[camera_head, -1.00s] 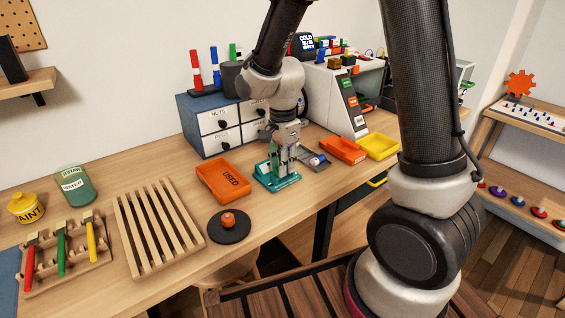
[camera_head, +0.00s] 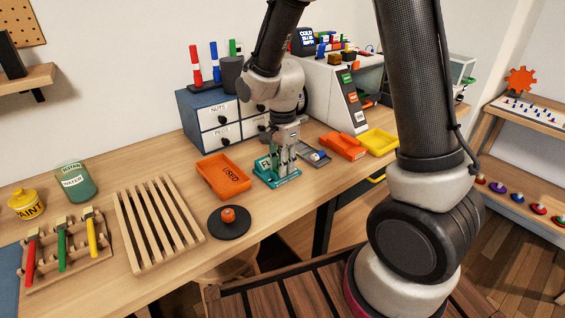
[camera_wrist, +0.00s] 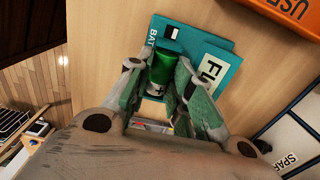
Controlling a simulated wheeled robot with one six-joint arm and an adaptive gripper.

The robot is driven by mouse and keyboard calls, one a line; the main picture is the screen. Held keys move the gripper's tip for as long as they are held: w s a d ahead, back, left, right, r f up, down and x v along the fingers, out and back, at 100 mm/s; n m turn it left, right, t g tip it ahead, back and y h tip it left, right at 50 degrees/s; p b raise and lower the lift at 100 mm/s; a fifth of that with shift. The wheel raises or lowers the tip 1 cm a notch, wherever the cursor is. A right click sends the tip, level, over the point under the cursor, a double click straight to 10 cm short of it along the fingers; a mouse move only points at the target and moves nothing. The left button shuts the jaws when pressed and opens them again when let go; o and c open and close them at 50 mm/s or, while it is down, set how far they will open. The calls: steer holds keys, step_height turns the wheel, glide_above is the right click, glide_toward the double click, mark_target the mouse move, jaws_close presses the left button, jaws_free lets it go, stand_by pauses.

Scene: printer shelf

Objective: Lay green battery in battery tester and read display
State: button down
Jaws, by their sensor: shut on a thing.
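The battery tester (camera_head: 264,165) is a teal device on the bench, between the orange USED tray and a grey tray. In the wrist view its teal body (camera_wrist: 222,62) shows lettering, partly hidden by my fingers, and a small black-and-white panel that I cannot read. The green battery (camera_wrist: 165,65) is between my fingers, over the tester, with a silver end marked with a plus. My gripper (camera_wrist: 172,82) is shut on the battery; it also shows in the head view (camera_head: 281,170) low at the tester. I cannot tell whether the battery touches the tester's cradle.
The orange USED tray (camera_head: 207,168) stands left of the tester. A grey tray (camera_head: 323,163) is close on its right, with orange (camera_head: 343,145) and yellow trays (camera_head: 393,139) beyond. Blue drawers (camera_head: 191,126) stand behind. A black round disc (camera_head: 218,232) lies in front.

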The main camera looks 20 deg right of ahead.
steer(key=c, duration=1.2)
jaws_free()
steer(key=shift+r, duration=3.55)
